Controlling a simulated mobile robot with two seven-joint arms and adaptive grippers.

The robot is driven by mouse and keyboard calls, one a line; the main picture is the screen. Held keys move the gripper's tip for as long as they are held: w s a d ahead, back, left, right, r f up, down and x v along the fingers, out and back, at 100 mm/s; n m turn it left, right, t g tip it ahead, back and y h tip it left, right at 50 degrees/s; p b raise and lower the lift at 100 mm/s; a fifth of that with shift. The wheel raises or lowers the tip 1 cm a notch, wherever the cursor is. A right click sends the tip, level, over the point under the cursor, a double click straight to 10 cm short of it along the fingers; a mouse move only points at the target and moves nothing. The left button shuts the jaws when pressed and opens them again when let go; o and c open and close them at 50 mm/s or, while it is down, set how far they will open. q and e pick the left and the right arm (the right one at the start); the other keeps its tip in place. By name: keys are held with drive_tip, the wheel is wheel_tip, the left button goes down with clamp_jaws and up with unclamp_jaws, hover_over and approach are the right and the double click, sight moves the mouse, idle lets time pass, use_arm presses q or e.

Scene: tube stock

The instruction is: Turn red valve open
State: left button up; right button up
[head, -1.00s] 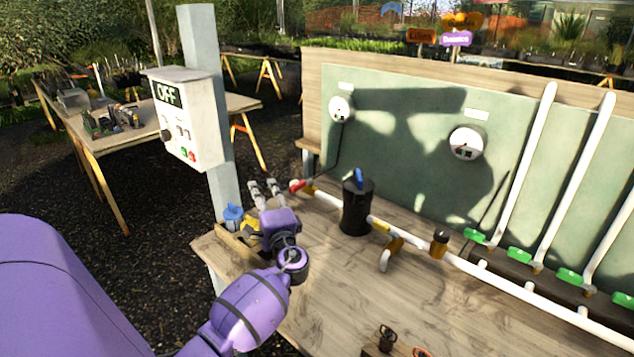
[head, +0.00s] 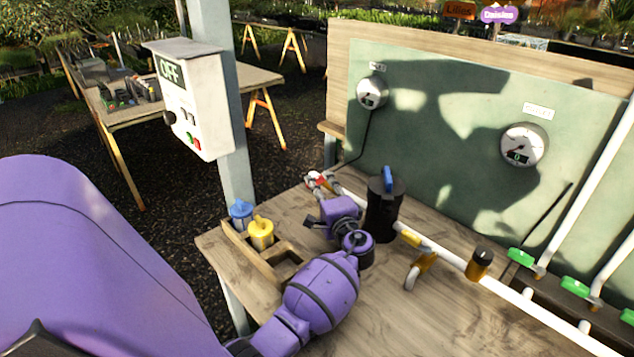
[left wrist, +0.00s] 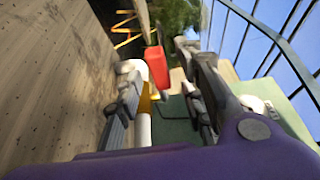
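The red valve handle (head: 312,178) is at the left end of the white pipe (head: 350,198), partly hidden by my fingers in the head view. In the left wrist view the red handle (left wrist: 157,67) stands between my two fingers, beyond a yellow fitting and the white pipe (left wrist: 143,128). My left gripper (head: 320,181) is open at the handle; in the left wrist view its fingers (left wrist: 158,75) are spread with a gap to either side of the red. I cannot tell whether either finger touches it. My right gripper is not in view.
A black canister (head: 383,215) with a blue handle stands close right of my left gripper. A wooden tray (head: 248,255) holds a blue (head: 241,213) and a yellow (head: 261,233) container at left. A control box (head: 195,105) reads OFF. Gauges (head: 523,145) hang on the green panel.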

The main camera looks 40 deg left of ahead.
sight(321, 179)
use_arm(q)
drive_tip(key=x, duration=0.2)
drive_tip(key=shift+w+a+f, duration=0.2)
drive_tip(key=shift+a, duration=0.1)
drive_tip(key=shift+w+a+r, duration=0.15)
drive_tip(key=shift+w+a, duration=0.1)
drive_tip(key=shift+a, duration=0.25)
clamp_jaws()
drive_tip(key=shift+b, duration=0.3)
